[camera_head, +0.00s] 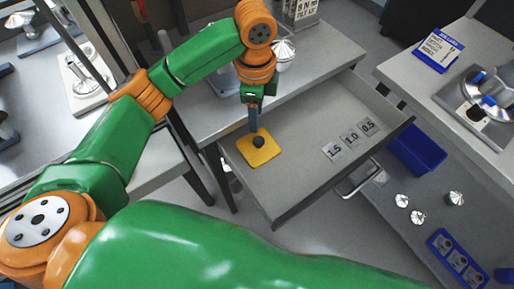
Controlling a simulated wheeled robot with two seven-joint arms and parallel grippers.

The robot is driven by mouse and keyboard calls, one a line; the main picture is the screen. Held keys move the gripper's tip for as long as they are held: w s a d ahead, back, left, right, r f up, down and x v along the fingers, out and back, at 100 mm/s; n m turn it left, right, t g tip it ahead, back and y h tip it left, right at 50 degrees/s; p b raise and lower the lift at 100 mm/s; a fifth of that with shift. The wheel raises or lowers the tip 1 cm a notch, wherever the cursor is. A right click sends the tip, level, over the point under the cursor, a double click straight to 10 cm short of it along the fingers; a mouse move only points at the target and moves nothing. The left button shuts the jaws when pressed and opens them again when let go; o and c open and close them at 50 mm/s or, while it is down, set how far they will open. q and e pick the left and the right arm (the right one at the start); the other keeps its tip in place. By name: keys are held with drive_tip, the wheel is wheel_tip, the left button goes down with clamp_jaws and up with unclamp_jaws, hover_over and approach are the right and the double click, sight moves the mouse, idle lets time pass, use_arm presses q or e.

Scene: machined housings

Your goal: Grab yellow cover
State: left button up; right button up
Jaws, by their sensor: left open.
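The yellow cover (262,155) is a flat square plate with a dark round knob (258,142) on top. It lies at the left end of the open grey drawer (296,183). My left gripper (254,127) points down just above the knob, with its fingers at or very near it. The gripper is open, but the small view does not show whether the fingers touch the knob. My right gripper is not in view.
Labels marked 1.5, 1.0 and 0.5 (351,138) lie in the drawer's right part. A blue bin (415,150) and several shiny metal parts (418,217) are at right. A blue tray (459,258) is at lower right. The drawer's middle is clear.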

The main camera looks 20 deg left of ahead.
sight(258, 140)
use_arm(q)
drive_tip(key=f, duration=1.2)
drive_tip(key=shift+w+d+f, duration=0.15)
drive_tip(key=shift+w+d, duration=0.05)
drive_tip(key=shift+d, duration=0.1)
clamp_jaws()
